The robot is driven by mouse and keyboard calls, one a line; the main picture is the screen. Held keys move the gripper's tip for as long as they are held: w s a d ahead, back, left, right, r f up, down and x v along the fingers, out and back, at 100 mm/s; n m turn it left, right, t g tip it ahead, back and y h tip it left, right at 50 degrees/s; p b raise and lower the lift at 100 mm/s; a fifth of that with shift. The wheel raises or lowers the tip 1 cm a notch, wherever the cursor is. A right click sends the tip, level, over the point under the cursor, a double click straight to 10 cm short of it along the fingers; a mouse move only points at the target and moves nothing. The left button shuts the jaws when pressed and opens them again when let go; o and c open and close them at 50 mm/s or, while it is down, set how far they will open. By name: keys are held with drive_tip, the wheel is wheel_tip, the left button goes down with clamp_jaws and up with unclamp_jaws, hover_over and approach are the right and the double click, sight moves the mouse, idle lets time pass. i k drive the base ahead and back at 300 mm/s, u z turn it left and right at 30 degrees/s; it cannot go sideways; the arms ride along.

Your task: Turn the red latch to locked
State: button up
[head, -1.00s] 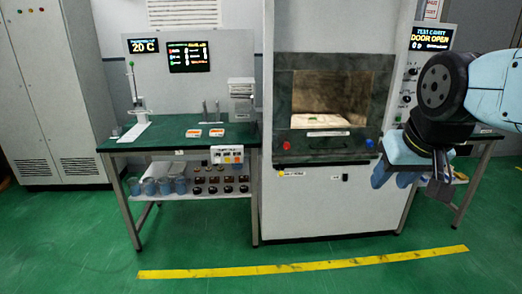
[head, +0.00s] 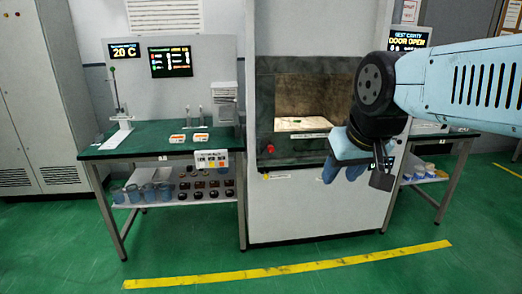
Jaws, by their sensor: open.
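The red latch (head: 270,148) is a small red knob at the lower left corner of the open cavity (head: 302,103) in the microwave cabinet's front. Whether it is locked is too small to tell. My gripper (head: 342,172) hangs from the arm in front of the cabinet's lower right, to the right of the red latch and apart from it. It is open, with nothing visible between the fingers. It hides the cabinet's lower right corner, where a blue knob showed earlier.
A display (head: 408,36) at the upper right reads "DOOR OPEN". A pale slab (head: 302,124) lies inside the cavity. A green-topped bench (head: 150,148) with jars on its shelf stands left. A side table (head: 440,135) stands right. Green floor in front is clear, with a yellow line (head: 290,268).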

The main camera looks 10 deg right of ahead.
sight(269, 149)
drive_tip(key=i, duration=0.95)
drive_tip(key=z, duration=0.05)
